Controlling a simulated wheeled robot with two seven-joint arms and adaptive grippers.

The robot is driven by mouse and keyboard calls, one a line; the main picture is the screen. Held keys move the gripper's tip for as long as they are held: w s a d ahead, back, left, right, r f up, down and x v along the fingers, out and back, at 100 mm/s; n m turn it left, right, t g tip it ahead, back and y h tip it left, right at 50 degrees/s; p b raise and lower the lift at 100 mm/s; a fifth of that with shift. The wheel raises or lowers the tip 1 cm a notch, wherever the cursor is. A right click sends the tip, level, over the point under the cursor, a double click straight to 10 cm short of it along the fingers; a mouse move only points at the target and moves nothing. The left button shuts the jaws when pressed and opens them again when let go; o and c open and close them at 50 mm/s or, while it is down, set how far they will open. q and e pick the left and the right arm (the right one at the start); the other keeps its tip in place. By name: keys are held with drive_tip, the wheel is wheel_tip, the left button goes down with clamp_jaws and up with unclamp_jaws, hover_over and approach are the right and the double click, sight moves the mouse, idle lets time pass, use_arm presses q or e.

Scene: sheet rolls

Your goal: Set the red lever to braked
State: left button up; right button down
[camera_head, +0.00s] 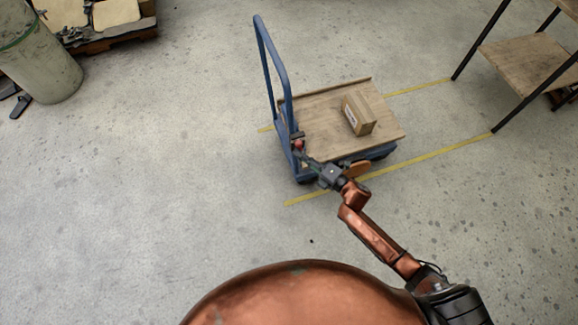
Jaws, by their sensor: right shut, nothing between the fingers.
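A trolley with a blue frame and handle (275,62) and a wooden deck (318,120) stands ahead of me. The small red lever (298,145) is at the trolley's near left corner, by the foot of the handle. My right gripper (306,158) is shut and empty, with its fingertips right by the lever. I cannot tell whether they touch. The lever is small and partly hidden, so its exact setting is unclear. My left gripper is not in view.
A cardboard box (358,113) sits on the deck. Yellow floor lines (440,155) run beside and under the trolley. A shelf (530,62) stands at the right, a grey bin (40,65) and a loaded pallet (110,38) at the upper left. The floor left of the trolley is clear.

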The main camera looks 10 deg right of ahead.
drive_tip(key=shift+d, duration=0.1)
